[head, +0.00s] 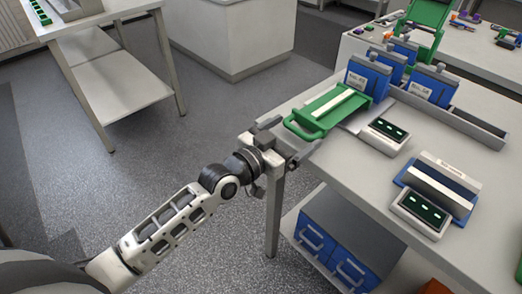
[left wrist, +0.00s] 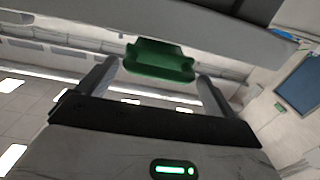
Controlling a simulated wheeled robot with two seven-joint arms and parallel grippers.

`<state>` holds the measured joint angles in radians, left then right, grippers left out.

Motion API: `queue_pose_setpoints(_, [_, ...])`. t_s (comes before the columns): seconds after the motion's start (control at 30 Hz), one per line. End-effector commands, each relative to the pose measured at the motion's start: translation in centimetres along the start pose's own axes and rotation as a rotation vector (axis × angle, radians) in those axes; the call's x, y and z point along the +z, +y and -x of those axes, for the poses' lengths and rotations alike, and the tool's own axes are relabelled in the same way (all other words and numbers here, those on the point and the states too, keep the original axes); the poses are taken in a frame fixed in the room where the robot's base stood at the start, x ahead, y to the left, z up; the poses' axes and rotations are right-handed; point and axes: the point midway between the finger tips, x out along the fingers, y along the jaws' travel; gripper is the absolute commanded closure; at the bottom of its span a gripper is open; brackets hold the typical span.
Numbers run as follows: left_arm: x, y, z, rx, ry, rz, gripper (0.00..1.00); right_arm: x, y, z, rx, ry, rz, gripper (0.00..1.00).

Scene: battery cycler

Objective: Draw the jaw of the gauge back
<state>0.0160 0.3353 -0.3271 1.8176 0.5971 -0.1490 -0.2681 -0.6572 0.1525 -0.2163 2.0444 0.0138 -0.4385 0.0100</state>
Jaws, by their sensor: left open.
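A green plate with a looped handle (head: 307,130) and a pale strip along it lies at the near left edge of the bench; I take it for the gauge's jaw. A small display box (head: 388,132) stands beside it. My left gripper (head: 284,138) is at the bench corner, close to the handle end. In the left wrist view a green block (left wrist: 158,60) shows between the two spread fingers of the open gripper (left wrist: 156,72). I cannot tell whether they touch it. My right gripper is not in view.
Several blue labelled blocks (head: 368,77) stand behind the plate, by a grey tray (head: 470,125). A second display box (head: 425,212) and a blue and silver unit (head: 440,185) sit nearer. Blue bins (head: 335,250) are on the shelf below. The floor left of the bench is clear.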

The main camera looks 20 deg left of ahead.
Motion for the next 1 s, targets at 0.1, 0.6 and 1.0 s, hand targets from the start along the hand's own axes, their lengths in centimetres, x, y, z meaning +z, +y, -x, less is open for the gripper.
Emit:
queue_pose_setpoints(0.1, [0.2, 0.0, 2.6, 0.0, -0.004, -0.002, 0.08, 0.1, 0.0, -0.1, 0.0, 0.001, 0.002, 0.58])
queue_pose_setpoints(0.6, [0.2, 0.0, 13.2, -0.001, -0.005, -0.002, 0.08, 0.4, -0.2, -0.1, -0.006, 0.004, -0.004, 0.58])
queue_pose_setpoints(1.0, [0.0, -0.1, 14.5, -0.001, -0.001, -0.002, 0.08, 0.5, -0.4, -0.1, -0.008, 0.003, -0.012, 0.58])
